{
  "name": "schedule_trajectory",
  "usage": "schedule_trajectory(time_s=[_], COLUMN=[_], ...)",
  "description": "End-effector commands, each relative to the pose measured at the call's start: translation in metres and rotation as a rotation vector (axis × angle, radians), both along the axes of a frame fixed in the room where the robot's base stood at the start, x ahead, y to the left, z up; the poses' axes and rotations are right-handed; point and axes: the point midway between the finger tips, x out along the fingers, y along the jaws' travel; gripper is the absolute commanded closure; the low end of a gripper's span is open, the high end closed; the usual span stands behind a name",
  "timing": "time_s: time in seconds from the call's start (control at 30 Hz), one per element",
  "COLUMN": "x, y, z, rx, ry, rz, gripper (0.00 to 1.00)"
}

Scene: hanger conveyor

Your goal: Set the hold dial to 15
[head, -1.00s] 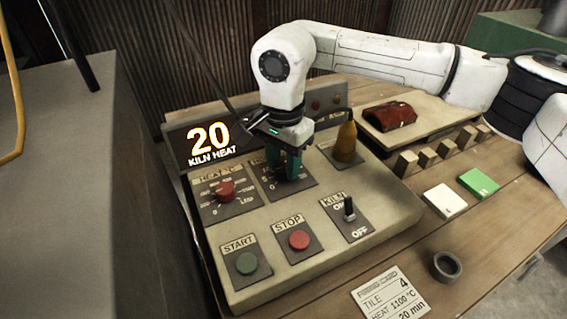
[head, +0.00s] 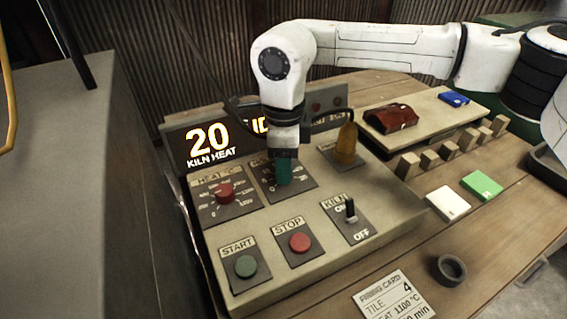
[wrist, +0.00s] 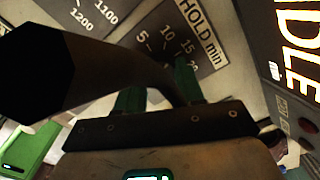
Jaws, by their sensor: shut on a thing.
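The hold panel (head: 301,184) is on the sloped console, between the heat dial and an orange-yellow knob-like piece. Its "HOLD min" label (wrist: 201,32) shows in the wrist view, with 5, 10, 15 and a partly covered 20. My gripper (head: 283,180) points down onto this panel and is shut on the hold dial. The dial itself is hidden by my fingers, so I cannot read its pointer. In the wrist view my green fingers (wrist: 158,95) are partly covered by a dark curved shape. The display (head: 208,142) reads 20 KILN HEAT, with "ID" beside it.
The red heat dial (head: 224,192) is close on the left. The orange-yellow piece (head: 346,143) stands close on the right. The green start button (head: 246,266), red stop button (head: 300,242) and kiln switch (head: 350,211) are in front. A firing card (head: 397,297) reads 1100 °C.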

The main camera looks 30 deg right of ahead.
Motion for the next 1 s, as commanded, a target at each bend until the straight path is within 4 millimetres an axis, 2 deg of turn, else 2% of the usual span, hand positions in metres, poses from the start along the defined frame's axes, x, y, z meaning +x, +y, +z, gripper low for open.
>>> schedule_trajectory(time_s=[0.2,0.5,1.0], x=[0.0012,0.0008,0.0009], y=[-0.0006,-0.0008,-0.0006], z=[0.0009,0.0009,0.0011], rx=[0.000,-0.001,0.000], ry=[-0.004,-0.003,-0.004], rz=[-0.183,-0.359,-0.437], gripper=[0.93,0.93,0.93])
